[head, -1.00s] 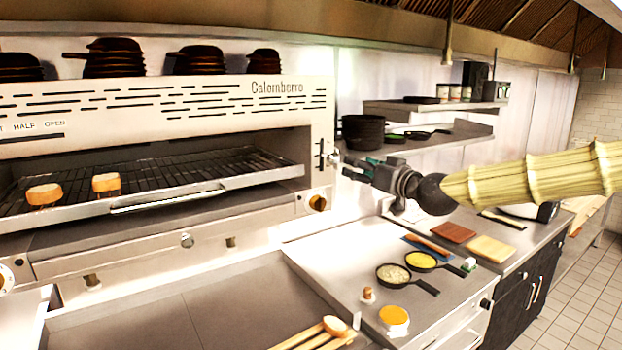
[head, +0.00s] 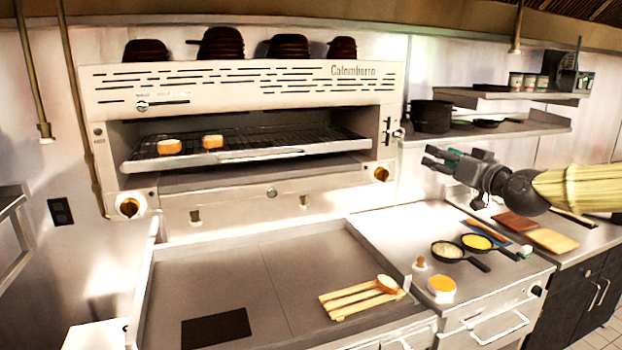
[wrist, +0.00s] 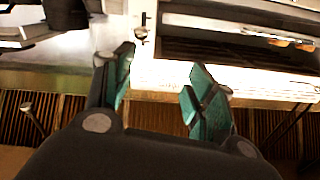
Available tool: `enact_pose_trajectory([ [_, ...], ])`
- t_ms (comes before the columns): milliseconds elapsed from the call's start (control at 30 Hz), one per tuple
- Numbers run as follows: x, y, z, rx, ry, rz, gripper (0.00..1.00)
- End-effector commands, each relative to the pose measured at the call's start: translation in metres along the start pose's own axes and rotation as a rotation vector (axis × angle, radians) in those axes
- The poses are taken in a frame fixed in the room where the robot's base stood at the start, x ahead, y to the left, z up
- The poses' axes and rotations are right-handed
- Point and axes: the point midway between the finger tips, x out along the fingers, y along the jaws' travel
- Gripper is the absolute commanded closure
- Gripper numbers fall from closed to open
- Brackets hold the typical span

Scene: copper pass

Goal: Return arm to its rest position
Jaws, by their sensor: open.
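My gripper (head: 440,158) is at the right in the head view, held in the air above the counter and in front of the wall shelf. Its fingers point left, toward the broiler. In the wrist view the green-padded fingers (wrist: 160,90) are spread apart with nothing between them. My arm comes in from the right edge in a straw-coloured sleeve. The wrist view looks upside down, with the broiler (wrist: 235,50) at its upper right.
The broiler (head: 240,80) holds two bread pieces (head: 213,141) on its rack. A shelf (head: 530,128) with pots is behind my gripper.

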Motion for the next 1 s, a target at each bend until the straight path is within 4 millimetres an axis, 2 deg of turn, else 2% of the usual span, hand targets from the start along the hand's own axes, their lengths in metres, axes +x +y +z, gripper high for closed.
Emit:
enact_pose_trajectory([
  [33,0.002,-0.001,0.013,0.003,-0.019,0.002,0.44],
  [367,0.005,-0.003,0.079,0.03,-0.114,0.017,0.44],
  [567,0.008,-0.009,0.143,0.053,-0.207,0.028,0.44],
  [667,0.006,-0.015,0.191,0.07,-0.276,0.038,0.44],
  [767,0.0,-0.021,0.247,0.09,-0.36,0.053,0.44],
  [800,-0.005,-0.023,0.271,0.098,-0.394,0.06,0.44],
  [1000,-0.036,-0.033,0.381,0.137,-0.564,0.102,0.44],
])
